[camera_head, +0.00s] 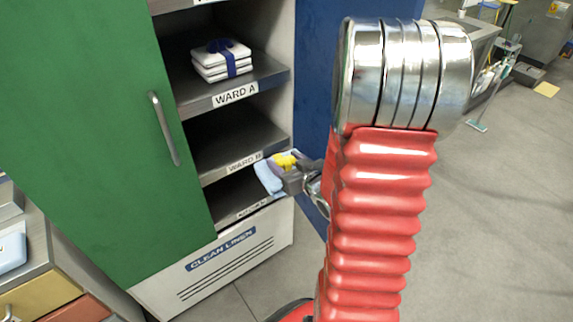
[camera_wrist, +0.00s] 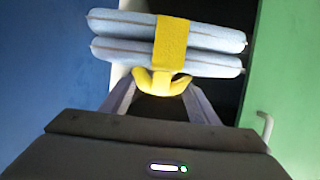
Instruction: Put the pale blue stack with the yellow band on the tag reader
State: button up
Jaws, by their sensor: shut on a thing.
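The pale blue stack (camera_head: 266,178) with the yellow band (camera_head: 284,160) is in front of the lower shelves of the linen cabinet. It also shows in the wrist view as two pale blue folded layers (camera_wrist: 115,53) with the yellow band (camera_wrist: 171,45) around their middle. My gripper (camera_wrist: 160,92) is shut on the yellow loop of the band, and the stack sits just beyond the fingertips. I do not see a tag reader in either view.
The cabinet's green door (camera_head: 80,120) stands at left. A white stack with a dark blue band (camera_head: 222,64) lies on the Ward A shelf (camera_head: 240,90). A pale blue item (camera_head: 10,252) lies on a drawer unit (camera_head: 40,262) at the left edge. Open floor (camera_head: 500,200) lies right.

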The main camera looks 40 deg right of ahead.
jog(key=shift+w+a, duration=0.3)
jog(key=shift+w, duration=0.2)
jog(key=w+a+f, duration=0.2)
jog(key=a, duration=0.5)
jog(key=w+a+f+n+y, duration=0.1)
jog(key=w+a+f, duration=0.1)
jog(key=a, duration=0.6)
jog(key=w+a+f+y, duration=0.1)
jog(key=a+f, duration=0.1)
jog(key=a, duration=0.6)
jog(key=shift+w+a+f+n, duration=0.15)
jog(key=shift+w+f+n, duration=0.15)
jog(key=shift+w+f, duration=0.1)
jog(key=shift+a, duration=0.15)
